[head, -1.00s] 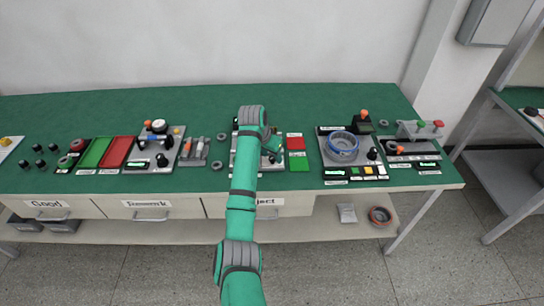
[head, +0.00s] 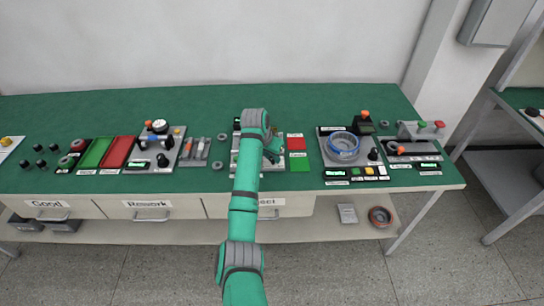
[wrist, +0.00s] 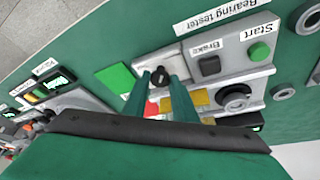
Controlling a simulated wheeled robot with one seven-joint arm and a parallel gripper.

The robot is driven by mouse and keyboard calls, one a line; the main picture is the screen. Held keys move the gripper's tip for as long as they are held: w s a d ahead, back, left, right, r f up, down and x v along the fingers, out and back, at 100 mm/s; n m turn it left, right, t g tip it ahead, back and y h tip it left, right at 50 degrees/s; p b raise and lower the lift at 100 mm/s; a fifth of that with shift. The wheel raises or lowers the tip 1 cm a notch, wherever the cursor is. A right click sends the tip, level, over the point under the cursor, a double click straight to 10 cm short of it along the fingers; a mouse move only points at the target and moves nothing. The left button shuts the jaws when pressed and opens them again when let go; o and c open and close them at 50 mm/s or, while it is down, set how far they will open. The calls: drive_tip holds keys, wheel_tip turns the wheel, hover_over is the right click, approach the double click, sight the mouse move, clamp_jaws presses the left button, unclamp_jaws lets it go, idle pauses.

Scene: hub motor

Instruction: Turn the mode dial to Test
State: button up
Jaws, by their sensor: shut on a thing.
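A black mode dial (wrist: 160,77) stands on the grey panel of the bearing tester (wrist: 258,72) in the wrist view. The fingertips of my gripper (wrist: 160,80) are on either side of the dial and shut on it. The dial's pointer and its mode markings are too small or hidden to read. In the head view my arm covers much of the bearing tester (head: 240,168), and the dial cannot be made out there.
On the tester, a black brake switch (wrist: 209,65) and a green start button (wrist: 259,51) are near the fingers. A station with a blue ring (head: 343,147) stands farther right.

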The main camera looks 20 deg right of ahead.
drive_tip(key=shift+d, duration=0.1)
drive_tip(key=n+t+y, duration=0.1)
drive_tip(key=n, duration=0.2)
drive_tip(key=shift+s+d, duration=0.1)
drive_tip(key=shift+d, duration=0.05)
drive_tip(key=n+y, duration=0.1)
drive_tip(key=n, duration=0.3)
drive_tip(key=shift+d+n+t+y, duration=0.3)
drive_tip(key=shift+d+n+y, duration=0.15)
drive_tip(key=shift+n, duration=0.45)
drive_tip(key=n+y, duration=0.2)
drive_tip(key=n, duration=0.2)
drive_tip(key=shift+a+n, duration=0.1)
drive_tip(key=shift+n, duration=0.3)
drive_tip(key=shift+s+n+g+y, duration=0.1)
drive_tip(key=shift+n+g+y, duration=0.25)
drive_tip(key=shift+n, duration=0.55)
